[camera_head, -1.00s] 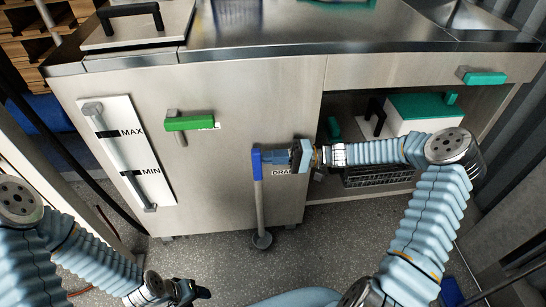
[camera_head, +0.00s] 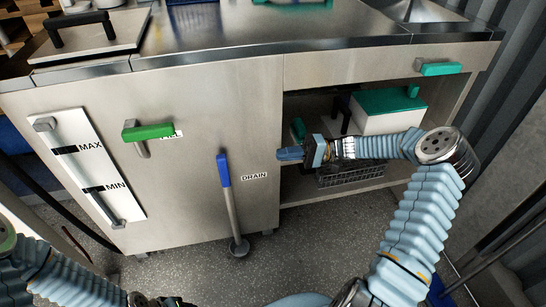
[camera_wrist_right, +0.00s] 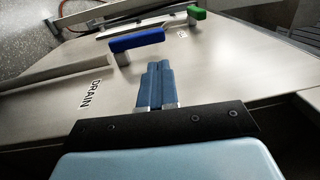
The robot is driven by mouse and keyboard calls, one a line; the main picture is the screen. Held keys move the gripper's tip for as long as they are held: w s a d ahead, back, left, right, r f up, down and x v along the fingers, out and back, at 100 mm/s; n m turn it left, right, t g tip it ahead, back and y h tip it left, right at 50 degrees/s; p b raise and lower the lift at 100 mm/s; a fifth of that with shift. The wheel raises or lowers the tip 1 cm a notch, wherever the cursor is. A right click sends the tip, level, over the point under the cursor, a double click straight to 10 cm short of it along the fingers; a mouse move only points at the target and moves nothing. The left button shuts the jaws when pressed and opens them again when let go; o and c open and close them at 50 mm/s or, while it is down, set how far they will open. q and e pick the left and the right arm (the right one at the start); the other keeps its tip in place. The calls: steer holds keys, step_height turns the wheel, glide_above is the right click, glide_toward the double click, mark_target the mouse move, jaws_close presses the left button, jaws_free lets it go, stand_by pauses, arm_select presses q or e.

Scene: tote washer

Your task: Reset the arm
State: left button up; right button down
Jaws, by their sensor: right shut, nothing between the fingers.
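My right gripper (camera_head: 291,154) is shut and empty. It is in front of the open shelf bay, to the right of the blue drain handle (camera_head: 223,170) and apart from it. In the right wrist view its blue fingers (camera_wrist_right: 155,86) are together, with the blue handle (camera_wrist_right: 137,41) beyond them. The DRAIN label (camera_head: 254,176) shows beside the handle's pipe. My left arm comes in at the lower left; its gripper (camera_head: 172,302) is cut off by the bottom edge, and its jaws cannot be made out.
The steel cabinet has a green FILL handle (camera_head: 148,131) and a MAX/MIN level gauge (camera_head: 87,165). A teal handle (camera_head: 441,69) is at upper right. A white box with a teal lid (camera_head: 390,103) and a wire basket (camera_head: 350,174) sit in the bay. Floor in front is clear.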

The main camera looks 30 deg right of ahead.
steer(key=shift+d, duration=0.2)
stand_by(0.4)
steer(key=s+a+f+m+g+h, duration=0.1)
steer(key=s+a+f+g+h, duration=0.15)
steer(key=a+f, duration=0.55)
steer(key=s+a+f+g+h, duration=0.2)
steer(key=s+a+f+h, duration=0.15)
steer(key=a+f, duration=0.4)
steer(key=s+a+f+n+h, duration=0.1)
steer(key=s+a+f+h, duration=0.1)
steer(key=s+f+h, duration=0.2)
steer(key=s+a+f+n+h, duration=0.1)
steer(key=s+a+f+h, duration=0.1)
steer(key=s+f+h, duration=0.2)
steer(key=s+f+t, duration=0.1)
steer(key=s+f, duration=0.2)
steer(key=s, duration=0.3)
steer(key=shift+a+f, duration=0.15)
steer(key=shift+a, duration=0.1)
